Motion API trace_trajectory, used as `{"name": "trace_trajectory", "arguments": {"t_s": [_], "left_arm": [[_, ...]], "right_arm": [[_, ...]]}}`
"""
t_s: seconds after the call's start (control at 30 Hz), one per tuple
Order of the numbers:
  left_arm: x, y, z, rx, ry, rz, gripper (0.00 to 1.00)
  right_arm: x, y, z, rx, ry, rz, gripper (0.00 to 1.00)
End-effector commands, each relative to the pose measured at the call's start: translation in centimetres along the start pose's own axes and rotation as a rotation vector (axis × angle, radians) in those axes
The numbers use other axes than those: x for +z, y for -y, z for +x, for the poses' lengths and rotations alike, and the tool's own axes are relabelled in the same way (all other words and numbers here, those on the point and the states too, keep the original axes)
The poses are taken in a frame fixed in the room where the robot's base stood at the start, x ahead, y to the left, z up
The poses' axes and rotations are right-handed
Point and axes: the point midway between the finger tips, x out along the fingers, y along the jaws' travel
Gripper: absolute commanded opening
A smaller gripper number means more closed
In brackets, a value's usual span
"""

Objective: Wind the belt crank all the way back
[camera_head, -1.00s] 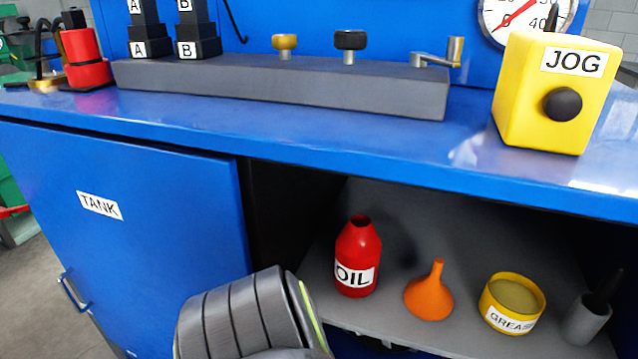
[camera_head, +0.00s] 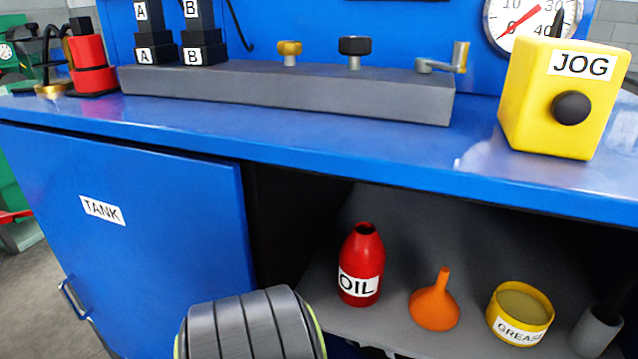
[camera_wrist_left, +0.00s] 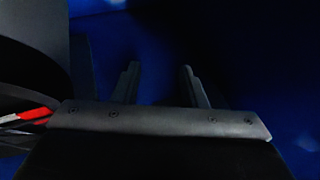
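My right gripper is in neither current view.
A yellow JOG box (camera_head: 560,100) stands right of the crank, below a gauge (camera_head: 520,22). An OIL bottle (camera_head: 361,265) and orange funnel (camera_head: 435,302) stand on the open shelf.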

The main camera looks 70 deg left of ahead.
Motion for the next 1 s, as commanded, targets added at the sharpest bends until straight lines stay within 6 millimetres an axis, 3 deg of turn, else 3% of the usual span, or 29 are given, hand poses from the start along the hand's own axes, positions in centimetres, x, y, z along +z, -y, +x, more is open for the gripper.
{"name": "trace_trajectory", "arguments": {"t_s": [0.63, 1.0], "left_arm": [[0.5, 0.2, 1.4, -0.261, 0.000, 0.109, 0.38], [0.9, -1.6, -6.1, -0.262, -0.004, 0.107, 0.38]], "right_arm": [[0.1, 0.0, 0.1, 0.000, 0.000, 0.000, 0.38], [-1.3, 0.6, -3.2, 0.000, 0.000, 0.000, 0.38]]}}
